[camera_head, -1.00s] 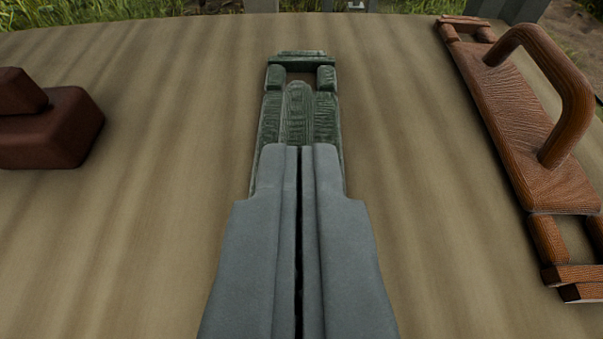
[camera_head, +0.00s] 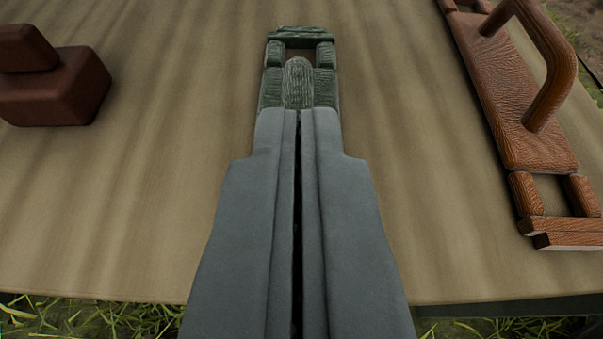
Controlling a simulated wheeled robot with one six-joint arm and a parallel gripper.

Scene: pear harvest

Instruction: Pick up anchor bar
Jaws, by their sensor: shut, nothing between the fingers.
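A green, ridged bar (camera_head: 270,92) lies on the tabletop at the top middle, with a rectangular opening near its far end and a raised rounded middle part. The frames do not confirm which object is the anchor bar. My gripper (camera_head: 298,112) is shut and empty. Its grey fingers point at the green bar and hide its near part. I cannot tell whether the fingertips touch it. An orange-brown bar (camera_head: 515,115) with a tall arched handle (camera_head: 555,75) and an open frame at its near end lies on the right.
A dark red block (camera_head: 55,92) with a smaller part on top lies at the left. The brown-striped tabletop (camera_head: 150,200) is clear between the objects. Its near edge crosses the lower picture, with grass (camera_head: 90,318) beyond it.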

